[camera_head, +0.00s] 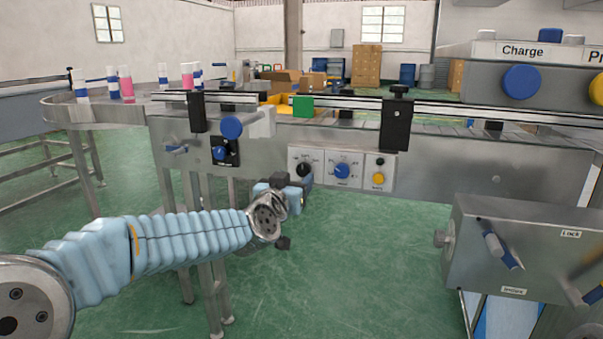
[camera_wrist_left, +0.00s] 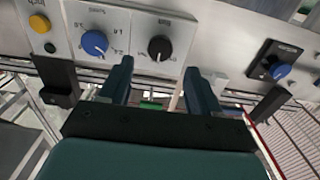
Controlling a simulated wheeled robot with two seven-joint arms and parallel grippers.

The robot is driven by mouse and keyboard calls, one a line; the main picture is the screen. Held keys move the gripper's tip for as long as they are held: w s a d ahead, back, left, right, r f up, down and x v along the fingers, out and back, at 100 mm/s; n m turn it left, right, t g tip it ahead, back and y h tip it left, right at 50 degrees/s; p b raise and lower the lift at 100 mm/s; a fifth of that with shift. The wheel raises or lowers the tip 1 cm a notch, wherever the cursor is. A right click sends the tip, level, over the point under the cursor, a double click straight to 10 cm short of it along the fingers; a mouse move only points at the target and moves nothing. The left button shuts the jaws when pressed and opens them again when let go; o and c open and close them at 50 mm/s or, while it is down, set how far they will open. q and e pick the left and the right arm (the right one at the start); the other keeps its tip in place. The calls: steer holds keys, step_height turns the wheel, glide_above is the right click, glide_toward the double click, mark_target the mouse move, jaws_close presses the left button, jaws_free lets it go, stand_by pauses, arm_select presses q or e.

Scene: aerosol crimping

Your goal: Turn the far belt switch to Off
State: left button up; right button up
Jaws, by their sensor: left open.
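A conveyor panel carries a black rotary knob (camera_head: 303,169), a blue dial (camera_head: 341,171) and a yellow button (camera_head: 378,178). The black knob is the likely belt switch; its label and setting are too small to read. In the left wrist view the panel appears upside down, with the black knob (camera_wrist_left: 160,47) just beyond and between my fingertips, the blue dial (camera_wrist_left: 95,43) left of it. My left gripper (camera_head: 288,187) is just below the black knob. In the left wrist view the gripper (camera_wrist_left: 158,68) is open and empty, with no clear contact. My right gripper is out of view.
A blue knob on a black plate (camera_head: 222,152) sits left on the same conveyor side. A blue-ended post (camera_head: 240,125) juts out above it. Bottles (camera_head: 125,84) stand on the belt at left. A grey box with levers (camera_head: 530,247) stands at right.

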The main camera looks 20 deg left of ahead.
mark_target(303, 170)
arm_select(q)
steer(key=w, duration=0.5)
steer(key=shift+w+d, duration=0.15)
steer(key=shift+w, duration=0.2)
steer(key=c, duration=1)
steer(key=shift+c, duration=0.2)
